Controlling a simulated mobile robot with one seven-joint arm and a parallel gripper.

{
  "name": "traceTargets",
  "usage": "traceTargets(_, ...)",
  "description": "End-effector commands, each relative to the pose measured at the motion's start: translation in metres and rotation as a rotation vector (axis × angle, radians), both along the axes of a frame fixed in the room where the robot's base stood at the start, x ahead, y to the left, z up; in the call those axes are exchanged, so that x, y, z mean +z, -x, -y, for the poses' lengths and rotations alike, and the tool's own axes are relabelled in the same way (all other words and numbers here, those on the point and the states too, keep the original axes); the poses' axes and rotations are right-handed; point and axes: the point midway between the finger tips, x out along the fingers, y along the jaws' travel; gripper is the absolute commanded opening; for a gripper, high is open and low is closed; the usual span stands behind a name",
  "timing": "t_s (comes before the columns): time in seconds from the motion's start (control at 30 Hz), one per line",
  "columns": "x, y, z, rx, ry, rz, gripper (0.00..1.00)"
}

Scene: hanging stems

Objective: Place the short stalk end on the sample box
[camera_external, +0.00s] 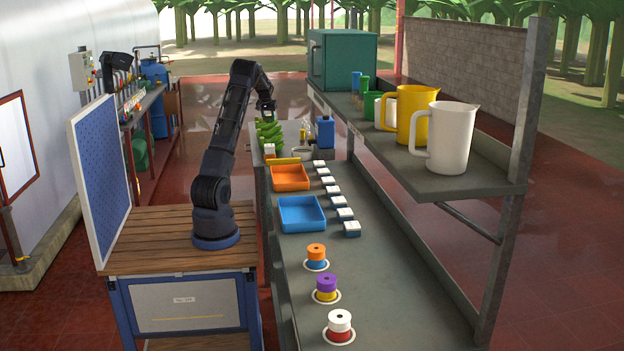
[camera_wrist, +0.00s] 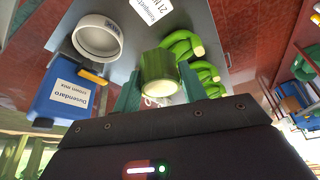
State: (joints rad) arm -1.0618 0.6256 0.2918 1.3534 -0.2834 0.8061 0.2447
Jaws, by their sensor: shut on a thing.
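My gripper (camera_external: 266,108) is over the far end of the long bench in the external view. In the wrist view its teal fingers (camera_wrist: 160,90) are shut on a thick green stalk (camera_wrist: 159,70), whose pale cut end faces the camera. A bunch of green bananas (camera_wrist: 184,45) shows beside the stalk, and in the external view the bananas (camera_external: 268,133) hang below my gripper. I cannot tell for sure which thing is the sample box. A white labelled surface (camera_wrist: 152,8) shows at the top of the wrist view, its text partly cut off.
A blue jug (camera_external: 325,131) stands right of the bananas; it also shows in the wrist view (camera_wrist: 62,98) near a white round container (camera_wrist: 97,38). Orange (camera_external: 290,177) and blue (camera_external: 300,213) trays, several small white-topped blocks (camera_external: 345,214) and stacked spools lie nearer. A shelf (camera_external: 415,165) overhangs the right.

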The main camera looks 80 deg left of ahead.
Motion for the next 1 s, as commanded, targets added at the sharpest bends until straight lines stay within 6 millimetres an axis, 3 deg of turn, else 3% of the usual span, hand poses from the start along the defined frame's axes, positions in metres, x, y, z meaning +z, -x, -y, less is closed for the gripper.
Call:
traceTargets(0.2, -0.049, 0.001, 0.000, -0.001, 0.002, -0.002, 0.15)
traceTargets(0.4, -0.081, 0.001, 0.000, 0.000, 0.001, 0.000, 0.15)
traceTargets(0.67, -0.097, 0.000, 0.000, -0.001, 0.001, -0.001, 0.15)
traceTargets(1.0, -0.134, 0.001, 0.000, -0.001, 0.000, -0.002, 0.15)
